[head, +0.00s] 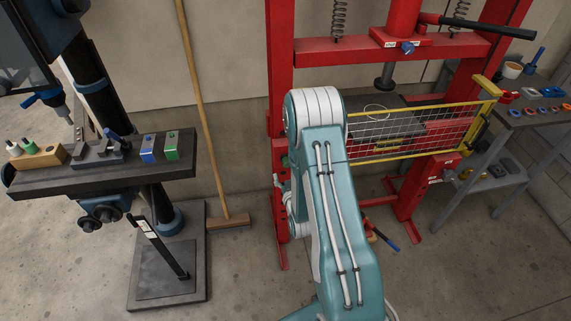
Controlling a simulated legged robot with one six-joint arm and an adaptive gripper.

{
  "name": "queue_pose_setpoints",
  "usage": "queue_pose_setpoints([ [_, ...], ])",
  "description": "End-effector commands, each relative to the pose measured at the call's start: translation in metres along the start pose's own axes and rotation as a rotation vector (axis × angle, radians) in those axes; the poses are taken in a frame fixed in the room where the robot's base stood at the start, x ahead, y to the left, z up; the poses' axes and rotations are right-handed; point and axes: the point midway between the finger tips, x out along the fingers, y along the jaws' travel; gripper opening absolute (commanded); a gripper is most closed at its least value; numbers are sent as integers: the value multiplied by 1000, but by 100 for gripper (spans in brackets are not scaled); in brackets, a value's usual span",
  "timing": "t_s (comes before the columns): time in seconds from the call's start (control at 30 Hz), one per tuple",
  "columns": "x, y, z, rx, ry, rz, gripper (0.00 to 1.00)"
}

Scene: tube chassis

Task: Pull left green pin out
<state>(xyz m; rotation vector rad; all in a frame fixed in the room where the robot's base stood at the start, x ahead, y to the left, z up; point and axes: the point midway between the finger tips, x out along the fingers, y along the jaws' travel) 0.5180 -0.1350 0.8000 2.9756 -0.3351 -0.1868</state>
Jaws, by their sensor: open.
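A small dark green piece (284,160), likely the left green pin, shows at the left post (281,105) of the red press, just left of my teal arm. It is small and partly hidden, so how deep it sits is unclear. What looks like my gripper (279,184) shows in part just below the green piece, in front of the left post. It looks open, with nothing seen between its fingers. My arm hides most of it, and I cannot tell whether it touches the green piece. No right green pin can be made out.
A yellow-framed mesh guard (420,128) is across the press, right of my arm. A drill stand with a dark table (100,175) is at left. A broom (205,120) leans on the wall. A grey workbench (520,125) stands at right. The floor between is mostly clear.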

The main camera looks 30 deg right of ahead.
Motion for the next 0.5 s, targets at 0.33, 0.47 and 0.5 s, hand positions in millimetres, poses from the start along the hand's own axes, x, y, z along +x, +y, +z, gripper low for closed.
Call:
queue_pose_setpoints([
  [0.33, -24, 7, 42, -4, 102, 43, 80],
  [0.47, -12, 7, 39, -5, 107, 44, 80],
  [0.5, -6, 7, 39, -5, 106, 44, 80],
])
